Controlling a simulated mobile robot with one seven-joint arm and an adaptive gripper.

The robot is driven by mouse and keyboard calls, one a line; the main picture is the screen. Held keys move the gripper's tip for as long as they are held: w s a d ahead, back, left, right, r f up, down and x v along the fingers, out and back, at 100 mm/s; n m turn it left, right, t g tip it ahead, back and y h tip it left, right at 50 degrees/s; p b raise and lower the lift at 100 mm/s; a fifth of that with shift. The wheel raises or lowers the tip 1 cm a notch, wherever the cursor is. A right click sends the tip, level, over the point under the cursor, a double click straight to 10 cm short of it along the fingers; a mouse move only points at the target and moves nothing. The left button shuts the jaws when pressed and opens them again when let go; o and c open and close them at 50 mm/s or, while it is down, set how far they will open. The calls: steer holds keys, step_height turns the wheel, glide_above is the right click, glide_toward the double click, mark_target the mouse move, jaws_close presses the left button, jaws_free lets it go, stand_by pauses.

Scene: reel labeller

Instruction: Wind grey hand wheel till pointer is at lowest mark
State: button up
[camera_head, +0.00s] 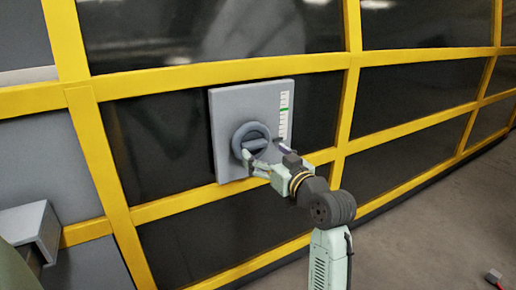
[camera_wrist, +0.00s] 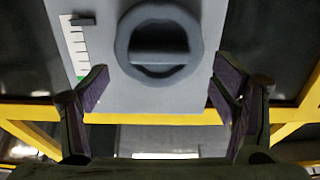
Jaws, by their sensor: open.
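The grey hand wheel (camera_head: 251,136), a round rim with a bar across its recessed middle, is on a light grey panel (camera_head: 230,105). In the wrist view the wheel (camera_wrist: 160,12) is at the top centre. A white scale (camera_head: 284,100) with dark marks and a green mark runs beside it. In the wrist view a dark pointer (camera_wrist: 82,20) sits near the upper visible end of the scale, away from the green mark (camera_wrist: 80,79). My gripper (camera_head: 257,158) is open in front of the wheel, fingers spread either side (camera_wrist: 162,80); I cannot tell contact.
Yellow frame bars (camera_head: 200,73) with dark panes surround the panel. A grey box-like part (camera_head: 32,222) juts out at lower left. The floor (camera_head: 430,215) at right is mostly clear, with a small reddish-grey object (camera_head: 494,277) near the corner.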

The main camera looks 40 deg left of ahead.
steer(key=v, duration=0.6)
steer(key=shift+s+d, duration=0.15)
